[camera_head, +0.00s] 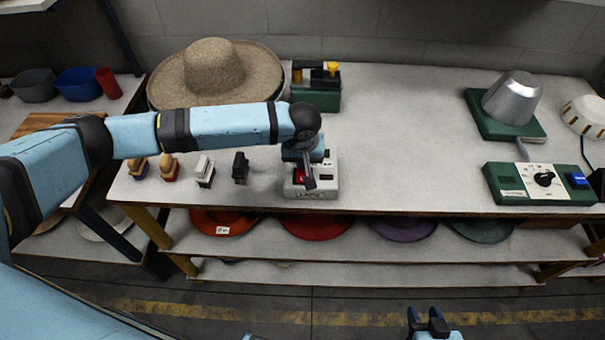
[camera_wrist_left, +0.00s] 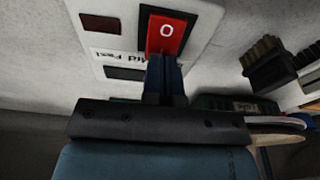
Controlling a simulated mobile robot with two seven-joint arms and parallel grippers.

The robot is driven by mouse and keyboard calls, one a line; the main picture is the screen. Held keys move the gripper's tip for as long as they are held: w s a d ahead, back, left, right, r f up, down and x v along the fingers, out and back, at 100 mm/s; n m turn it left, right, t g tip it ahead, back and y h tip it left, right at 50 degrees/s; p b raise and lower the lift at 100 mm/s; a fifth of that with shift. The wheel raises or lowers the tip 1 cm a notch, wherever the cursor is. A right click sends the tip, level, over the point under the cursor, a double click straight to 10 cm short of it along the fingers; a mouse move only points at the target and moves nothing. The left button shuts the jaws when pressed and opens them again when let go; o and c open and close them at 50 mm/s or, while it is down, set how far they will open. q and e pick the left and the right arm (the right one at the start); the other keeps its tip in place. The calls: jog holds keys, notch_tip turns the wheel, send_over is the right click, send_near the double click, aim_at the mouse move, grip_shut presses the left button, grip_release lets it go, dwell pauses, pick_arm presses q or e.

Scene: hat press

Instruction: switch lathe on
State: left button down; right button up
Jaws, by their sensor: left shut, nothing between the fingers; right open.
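The lathe's control is not labelled in view; a light grey switch box (camera_head: 326,184) with a red switch stands at the table's front edge, under my left gripper (camera_head: 308,181). In the left wrist view the box face (camera_wrist_left: 205,45) carries a red rocker switch (camera_wrist_left: 167,34) marked "O" and dark windows. My left gripper, also in the left wrist view (camera_wrist_left: 165,62), is shut and empty, its fingertips at the lower edge of the red rocker. I cannot tell whether they touch it. My right gripper (camera_head: 428,318) is open and empty, low in front of the table.
A green control panel (camera_head: 508,184) with a dial and a metal form on a green base (camera_head: 480,113) stand at the right. A straw hat (camera_head: 215,75) and a green box (camera_head: 318,97) lie behind my left arm. Stamps (camera_head: 204,170) stand left of the switch box. The middle right tabletop is clear.

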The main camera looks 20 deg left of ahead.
pick_arm(q)
jog(key=shift+s+f, duration=0.1)
jog(key=shift+f, duration=0.5)
notch_tip(320, 180, up, 4)
jog(key=p, duration=0.4)
notch_tip(320, 180, up, 3)
jog(key=p, duration=0.4)
jog(key=shift+r, duration=0.1)
dwell(0.5)
